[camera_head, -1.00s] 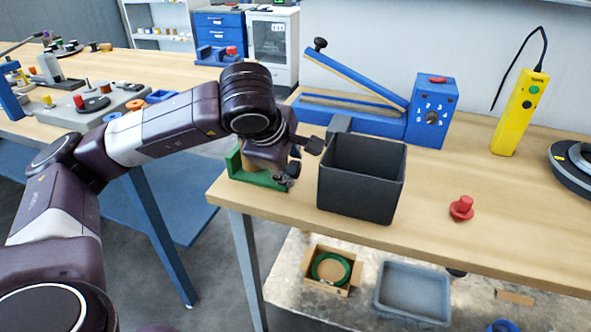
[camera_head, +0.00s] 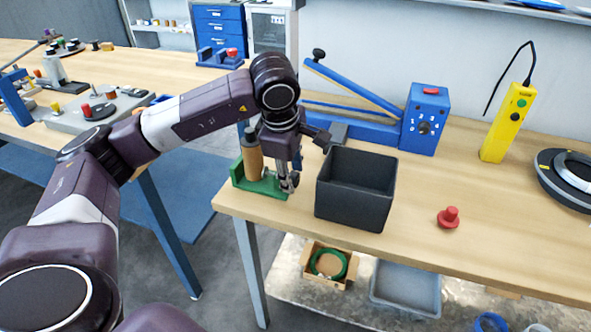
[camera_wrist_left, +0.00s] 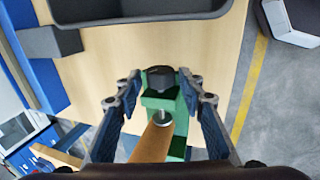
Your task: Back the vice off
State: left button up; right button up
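The green vice (camera_head: 262,187) stands at the left front corner of the workbench. A brown cylindrical piece (camera_head: 252,158) stands upright in it. In the left wrist view the vice (camera_wrist_left: 180,105) shows a black knob (camera_wrist_left: 160,78), a round metal pad (camera_wrist_left: 163,118) and the brown piece (camera_wrist_left: 150,145) next to the pad. I cannot tell if the pad touches it. My left gripper (camera_head: 288,182) points down at the right side of the vice. In the wrist view its fingers (camera_wrist_left: 162,95) are apart, one on each side of the knob, with gaps. My right gripper is not in view.
A dark open bin (camera_head: 355,190) stands close to the right of my left gripper. Behind it is a blue lever tool (camera_head: 360,128). A red knobbed piece (camera_head: 449,218) lies to the right. The bench's front edge is close to the vice.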

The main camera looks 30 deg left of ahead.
pick_arm(q)
jog(key=shift+r+p, duration=0.15)
jog(key=shift+p, duration=0.15)
jog(key=g+p, duration=0.2)
jog(key=p, duration=0.3)
jog(key=shift+w+r+g+h, duration=0.25)
jog(key=shift+w+g+h, duration=0.05)
jog(key=shift+g, duration=0.1)
jog(key=shift+w+f+g+p, duration=0.1)
jog(key=shift+f+g+p, duration=0.1)
jog(key=shift+g+p, duration=0.25)
jog(key=shift+f, duration=0.15)
jog(key=shift+a, duration=0.1)
